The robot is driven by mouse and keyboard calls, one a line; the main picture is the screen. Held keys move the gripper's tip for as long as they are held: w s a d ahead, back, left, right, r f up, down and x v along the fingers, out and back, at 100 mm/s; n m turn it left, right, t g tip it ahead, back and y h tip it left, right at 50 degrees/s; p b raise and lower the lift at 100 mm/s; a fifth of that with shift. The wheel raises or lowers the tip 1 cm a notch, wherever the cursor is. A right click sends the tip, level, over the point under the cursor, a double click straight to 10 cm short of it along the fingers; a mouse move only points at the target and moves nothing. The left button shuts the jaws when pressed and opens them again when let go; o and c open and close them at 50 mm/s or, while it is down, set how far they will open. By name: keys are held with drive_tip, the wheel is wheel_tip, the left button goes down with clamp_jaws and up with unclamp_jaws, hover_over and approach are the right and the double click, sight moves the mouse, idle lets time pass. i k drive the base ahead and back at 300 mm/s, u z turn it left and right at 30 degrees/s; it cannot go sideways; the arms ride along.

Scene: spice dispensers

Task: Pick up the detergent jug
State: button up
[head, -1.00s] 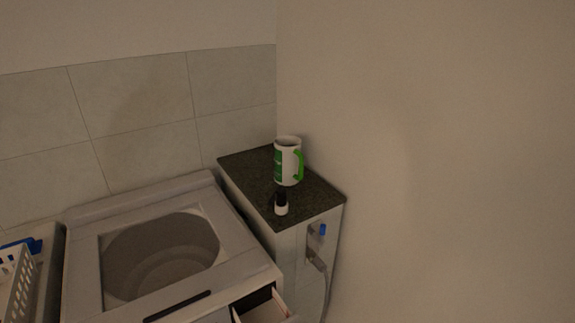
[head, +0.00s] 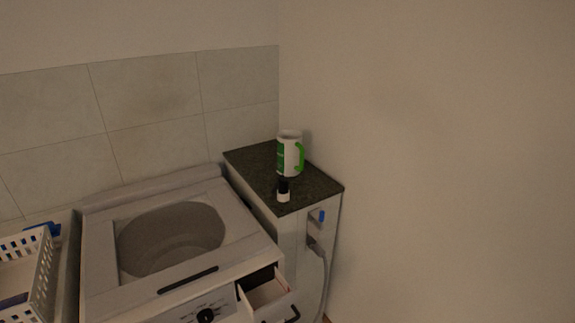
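The detergent jug (head: 287,156) is white with a green label and a green handle on its right side. It stands upright on the dark countertop (head: 316,184) of a narrow white cabinet, near the wall corner. A small bottle (head: 283,195) with a black upper part and a white lower part stands in front of the jug near the counter's front edge. It slightly overlaps the jug's lower part in the picture. My gripper is not visible.
A top-loading washer (head: 215,256) with an open tub is left of the cabinet. Its small front drawer (head: 268,295) is pulled out. A white basket (head: 45,270) is at far left. A wall (head: 440,150) borders the counter's right. A hose (head: 325,270) hangs from the cabinet front.

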sight(290, 149)
drive_tip(key=z, duration=0.75)
drive_tip(key=i, duration=1.65)
drive_tip(key=u, duration=0.8)
drive_tip(key=i, duration=0.9)
drive_tip(key=u, duration=0.55)
